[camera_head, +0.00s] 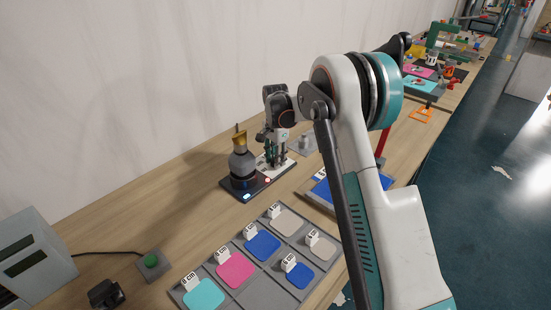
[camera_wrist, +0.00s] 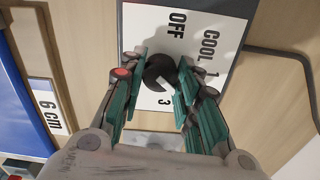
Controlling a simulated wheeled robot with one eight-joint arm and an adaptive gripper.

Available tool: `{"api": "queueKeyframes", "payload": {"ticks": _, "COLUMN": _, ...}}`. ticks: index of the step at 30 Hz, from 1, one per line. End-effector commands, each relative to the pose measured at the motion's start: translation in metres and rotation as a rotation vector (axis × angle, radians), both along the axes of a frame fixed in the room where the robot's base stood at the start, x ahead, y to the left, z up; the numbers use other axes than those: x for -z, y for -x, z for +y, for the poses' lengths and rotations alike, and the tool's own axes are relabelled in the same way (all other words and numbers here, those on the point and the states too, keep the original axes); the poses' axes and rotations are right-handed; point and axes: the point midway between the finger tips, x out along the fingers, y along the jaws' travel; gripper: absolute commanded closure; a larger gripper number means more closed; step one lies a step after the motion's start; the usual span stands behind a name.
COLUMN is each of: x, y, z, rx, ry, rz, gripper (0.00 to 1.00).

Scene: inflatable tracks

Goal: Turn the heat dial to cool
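The heat dial (camera_wrist: 160,72) is a round black knob on a white plate marked OFF, COOL, 1 and 3 in the wrist view. My gripper (camera_wrist: 162,66) has its teal-padded fingers on either side of the dial. The fingers are parted, with the right fingertip close to the knob; I cannot tell whether it touches. In the head view my gripper (camera_head: 277,156) points down over the white plate (camera_head: 288,164), and its fingers hide the dial.
A grey round vessel with a gold top (camera_head: 242,160) stands on a dark base just left of my gripper. A grey tray with coloured pads and cm labels (camera_head: 240,294) lies in front. A green button box (camera_head: 151,264) sits at front left. The wall runs behind.

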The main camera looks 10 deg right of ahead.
Motion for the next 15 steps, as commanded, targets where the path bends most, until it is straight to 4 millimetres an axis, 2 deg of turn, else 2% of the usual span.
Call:
{"api": "queueKeyframes", "payload": {"ticks": 8, "x": 0.0000, "y": -0.0001, "z": 0.0000, "rx": -0.006, "ry": 0.000, "rz": 0.000, "gripper": 0.94}}
{"api": "queueKeyframes", "payload": {"ticks": 15, "x": -0.0004, "y": -0.0002, "z": 0.0001, "rx": -0.078, "ry": 0.000, "rz": 0.000, "gripper": 0.94}}
